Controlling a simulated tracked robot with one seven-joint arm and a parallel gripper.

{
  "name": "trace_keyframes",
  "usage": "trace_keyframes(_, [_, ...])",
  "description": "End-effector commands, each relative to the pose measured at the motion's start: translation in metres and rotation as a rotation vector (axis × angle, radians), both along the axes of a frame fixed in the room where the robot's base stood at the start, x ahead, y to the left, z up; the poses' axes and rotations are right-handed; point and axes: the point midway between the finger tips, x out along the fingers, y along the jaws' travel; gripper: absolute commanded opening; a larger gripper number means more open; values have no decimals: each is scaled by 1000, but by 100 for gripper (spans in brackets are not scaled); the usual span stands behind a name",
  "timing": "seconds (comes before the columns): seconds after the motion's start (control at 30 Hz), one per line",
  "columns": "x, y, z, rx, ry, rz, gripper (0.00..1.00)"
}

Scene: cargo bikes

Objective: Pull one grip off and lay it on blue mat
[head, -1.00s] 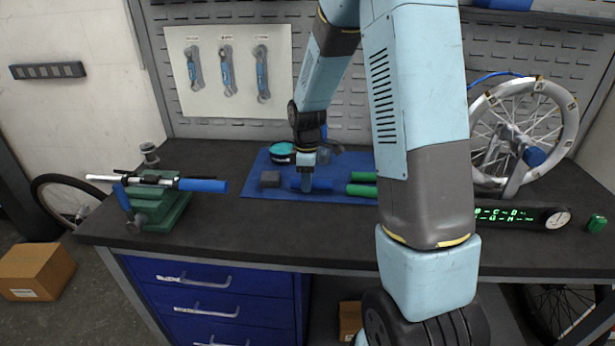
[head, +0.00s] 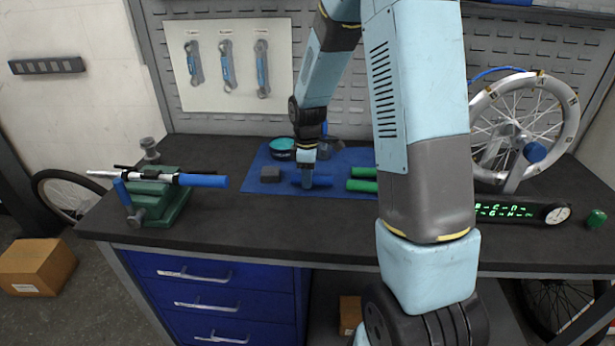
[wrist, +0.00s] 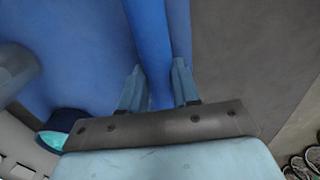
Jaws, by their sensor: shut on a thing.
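My gripper (head: 308,183) is shut on a blue grip (head: 325,181), low over the blue mat (head: 345,158). In the wrist view the grip (wrist: 150,45) runs between the two fingers (wrist: 157,88). I cannot tell whether the grip touches the mat. The handlebar (head: 150,179) is held in a green vise (head: 172,205) at the left of the bench. A blue grip (head: 203,181) is on its right end; its left end is bare silver.
Two green grips (head: 362,186) lie on the mat just right of my gripper. A dark grey block (head: 270,174) and a teal-topped round tin (head: 283,147) are on its left part. A wheel (head: 525,125) and a lit display bar (head: 510,211) stand at the right.

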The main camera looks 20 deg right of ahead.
Motion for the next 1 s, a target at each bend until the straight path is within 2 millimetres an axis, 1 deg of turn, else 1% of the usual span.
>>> trace_keyframes(1.0, [0,-1,-8,0,0,-2,0])
